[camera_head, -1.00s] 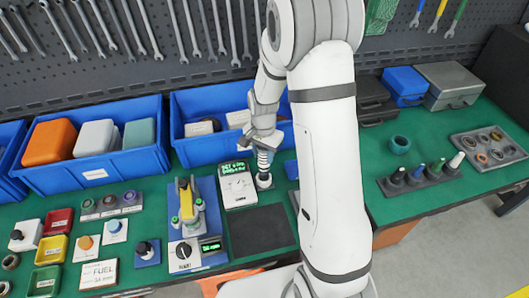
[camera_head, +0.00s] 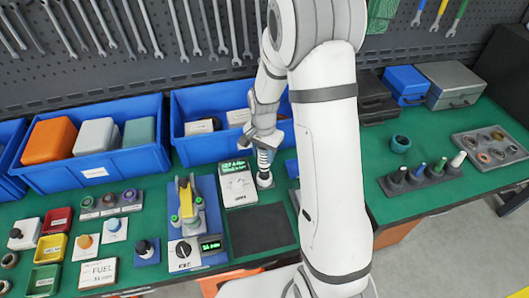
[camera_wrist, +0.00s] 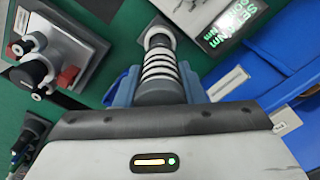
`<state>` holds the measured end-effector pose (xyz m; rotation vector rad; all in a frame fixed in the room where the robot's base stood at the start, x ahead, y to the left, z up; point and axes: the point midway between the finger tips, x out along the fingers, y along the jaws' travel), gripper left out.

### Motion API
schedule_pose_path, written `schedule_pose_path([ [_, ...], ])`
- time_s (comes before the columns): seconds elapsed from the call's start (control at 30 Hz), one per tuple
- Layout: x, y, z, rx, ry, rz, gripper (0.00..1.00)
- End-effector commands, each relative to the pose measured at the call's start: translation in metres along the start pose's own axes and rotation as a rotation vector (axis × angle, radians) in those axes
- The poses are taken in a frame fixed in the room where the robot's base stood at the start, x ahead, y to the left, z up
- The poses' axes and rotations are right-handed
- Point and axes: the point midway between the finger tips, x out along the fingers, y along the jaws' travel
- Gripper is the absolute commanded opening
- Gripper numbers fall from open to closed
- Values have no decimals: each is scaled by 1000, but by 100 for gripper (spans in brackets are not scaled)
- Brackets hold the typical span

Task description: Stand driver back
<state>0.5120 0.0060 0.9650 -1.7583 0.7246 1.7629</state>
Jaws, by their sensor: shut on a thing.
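The driver (camera_head: 264,160) is a slim upright tool with light and dark rings along its handle. In the wrist view its ringed handle (camera_wrist: 159,68) stands between the two blue-grey fingers of my gripper (camera_wrist: 160,88). My gripper (camera_head: 265,140) is shut on its upper part in the head view. The driver's lower end is at or just above a small round pale seat (camera_head: 265,182) beside the white meter; I cannot tell whether it touches. My forearm hides part of the bench just right of it.
A white meter (camera_head: 238,187) with a lit green display stands close left of the driver. A dark mat (camera_head: 262,230) lies in front. A blue fixture (camera_head: 186,249) is left, blue bins (camera_head: 215,150) behind. A rack with several upright tools (camera_head: 418,178) stands right.

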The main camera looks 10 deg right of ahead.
Motion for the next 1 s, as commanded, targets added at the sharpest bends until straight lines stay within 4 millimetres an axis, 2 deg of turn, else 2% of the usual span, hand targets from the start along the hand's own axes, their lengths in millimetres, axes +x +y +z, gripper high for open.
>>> schedule_pose_path([
  [0.2,8,0,-1,1,1,-1,8],
  [1.0,14,0,-1,2,1,-1,8],
])
